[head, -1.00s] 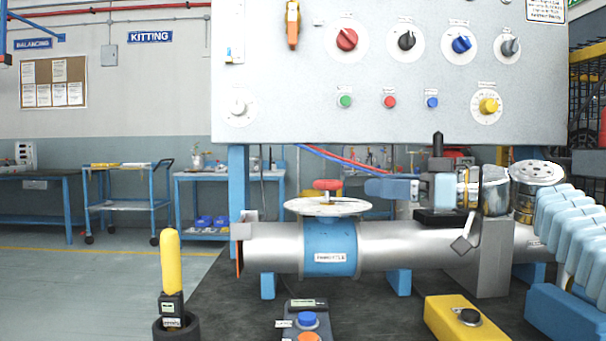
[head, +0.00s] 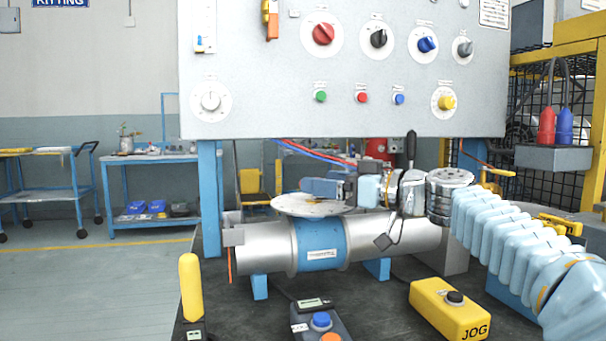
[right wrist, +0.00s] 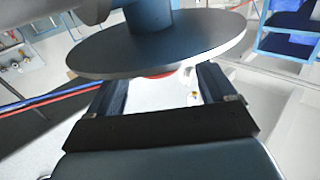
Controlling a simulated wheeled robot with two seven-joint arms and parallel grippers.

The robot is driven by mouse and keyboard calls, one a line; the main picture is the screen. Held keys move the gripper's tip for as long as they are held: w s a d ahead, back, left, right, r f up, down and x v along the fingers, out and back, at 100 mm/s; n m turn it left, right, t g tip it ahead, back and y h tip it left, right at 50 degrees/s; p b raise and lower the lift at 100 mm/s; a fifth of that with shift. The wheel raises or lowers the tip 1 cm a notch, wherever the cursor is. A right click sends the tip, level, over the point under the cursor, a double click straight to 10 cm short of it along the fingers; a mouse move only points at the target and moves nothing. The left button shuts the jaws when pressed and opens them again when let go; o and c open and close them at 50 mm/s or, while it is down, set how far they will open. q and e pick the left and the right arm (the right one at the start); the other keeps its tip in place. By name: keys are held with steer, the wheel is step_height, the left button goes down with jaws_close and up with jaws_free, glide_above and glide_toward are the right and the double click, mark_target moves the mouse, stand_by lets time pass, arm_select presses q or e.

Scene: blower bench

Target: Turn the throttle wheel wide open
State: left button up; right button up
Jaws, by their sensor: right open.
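The throttle assembly is a blue collar (head: 320,245) on a silver pipe, with a pale round plate (head: 287,206) on top. The red throttle wheel above the plate is hidden behind my right gripper (head: 304,188) in the head view. In the right wrist view, which looks upside down, a red sliver of the wheel (right wrist: 158,75) shows against the disc (right wrist: 160,45). My right gripper's two fingers (right wrist: 152,88) are spread apart, with the red sliver between them. I cannot tell whether they touch it. My left gripper is out of view.
A control panel (head: 270,100) with knobs and buttons hangs above the pipe. A black lever (head: 411,150) stands beside my right wrist. A yellow JOG box (head: 450,308), a button box (head: 320,320) and a yellow-handled tool (head: 190,287) are on the bench front.

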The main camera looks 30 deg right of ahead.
steer(key=p+x, duration=0.1)
steer(key=x, duration=0.4)
steer(key=shift+w+a, duration=0.1)
steer(key=shift+w, duration=0.1)
steer(key=c, duration=1)
steer(key=shift+o, duration=0.2)
steer(key=shift+f+n+g+y+b, duration=0.15)
steer(key=shift+n+g+y+b, duration=0.25)
steer(key=shift+n+y+b, duration=0.3)
steer(key=shift+s+a+r+n+g+y, duration=0.1)
steer(key=shift+n+g+y, duration=0.4)
steer(key=shift+y, duration=0.2)
steer(key=shift+s+a+r+n+g+y, duration=0.1)
steer(key=shift+n+g+y, duration=0.35)
steer(key=shift+y, duration=0.25)
